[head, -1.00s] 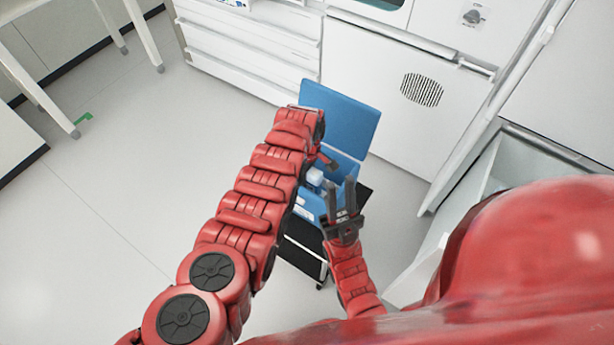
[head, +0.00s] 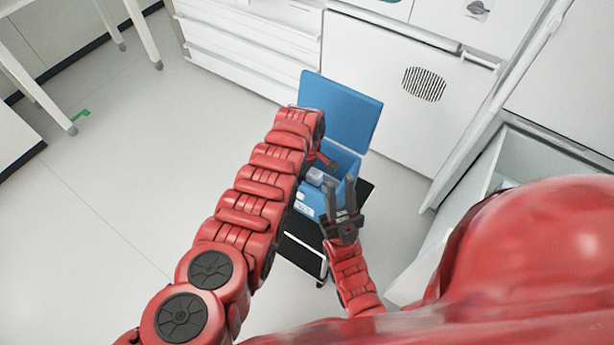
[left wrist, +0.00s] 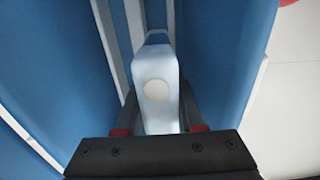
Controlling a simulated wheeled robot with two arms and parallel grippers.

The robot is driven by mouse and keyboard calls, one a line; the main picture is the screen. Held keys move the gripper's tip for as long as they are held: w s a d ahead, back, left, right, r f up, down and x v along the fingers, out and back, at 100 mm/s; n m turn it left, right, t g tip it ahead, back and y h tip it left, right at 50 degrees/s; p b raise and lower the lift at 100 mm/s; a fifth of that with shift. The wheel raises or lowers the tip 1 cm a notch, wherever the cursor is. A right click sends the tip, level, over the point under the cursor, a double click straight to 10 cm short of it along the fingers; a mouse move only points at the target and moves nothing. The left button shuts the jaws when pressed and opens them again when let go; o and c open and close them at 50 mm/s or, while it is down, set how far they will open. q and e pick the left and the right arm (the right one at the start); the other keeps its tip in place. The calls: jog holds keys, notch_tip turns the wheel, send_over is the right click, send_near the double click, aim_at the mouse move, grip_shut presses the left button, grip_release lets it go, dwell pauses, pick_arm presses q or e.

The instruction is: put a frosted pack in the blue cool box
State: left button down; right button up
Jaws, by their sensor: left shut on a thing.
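The blue cool box (head: 308,205) stands with its lid (head: 341,108) up on a dark-topped stand. My left gripper (left wrist: 160,108) is shut on a frosted pack (left wrist: 158,68), pale blue-white with a round cream spot. In the left wrist view, blue walls (left wrist: 222,60) flank the pack on both sides. In the head view the pack (head: 315,177) shows at the box's opening, partly hidden by my left arm; whether it touches the bottom cannot be seen. My right gripper (head: 342,200) is open and empty, close to the box's near right side.
The stand's black top (head: 364,190) shows beside the box. White drawers (head: 250,45) and a white cabinet with a round vent (head: 424,84) stand behind. An open, pale compartment (head: 530,160) is at the right.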

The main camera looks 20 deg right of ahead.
pick_arm(q)
jog(key=shift+c, duration=2.2)
grip_release()
notch_tip(320, 180, up, 4)
jog(key=shift+r+p, duration=0.15)
jog(key=shift+p, duration=1.05)
notch_tip(320, 180, up, 10)
jog(key=shift+r, duration=0.2)
notch_tip(320, 180, up, 3)
jog(key=shift+f+p, duration=0.1)
jog(key=shift+p, duration=1.1)
